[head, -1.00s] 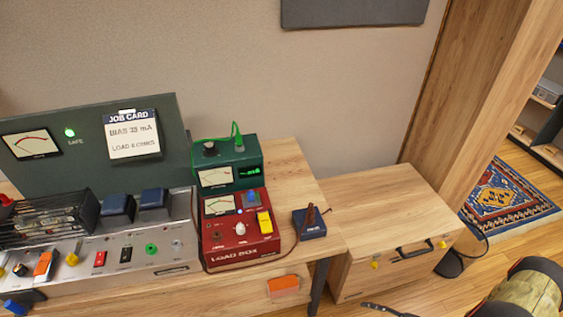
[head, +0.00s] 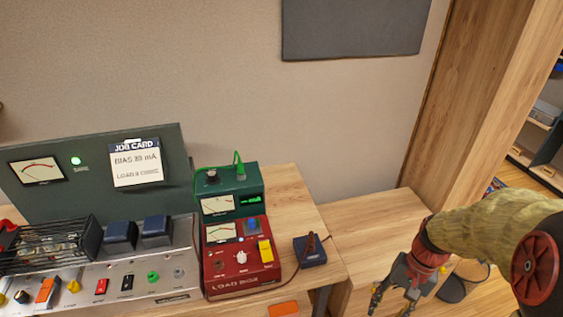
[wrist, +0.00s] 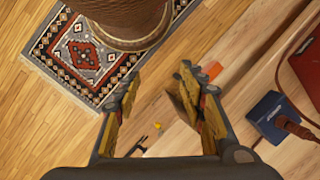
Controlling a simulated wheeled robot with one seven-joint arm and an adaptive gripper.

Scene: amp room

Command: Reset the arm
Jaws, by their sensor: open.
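My gripper (head: 393,289) is at the lower right of the head view, in front of the low wooden cabinet (head: 350,215) to the right of the bench. It points downward with its fingers apart and nothing between them. In the wrist view my gripper (wrist: 160,112) also shows open and empty, with yellowish pads on both fingers. My arm comes in from the right edge of the head view, with a tan sleeve and a dark joint with a red disc.
The bench on the left holds the red load box (head: 240,258), a green meter unit (head: 230,195), a small blue block (head: 309,250) with a brown plug, and a grey chassis (head: 130,275). A patterned rug (wrist: 85,50) lies on the floor. A wooden post stands at right.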

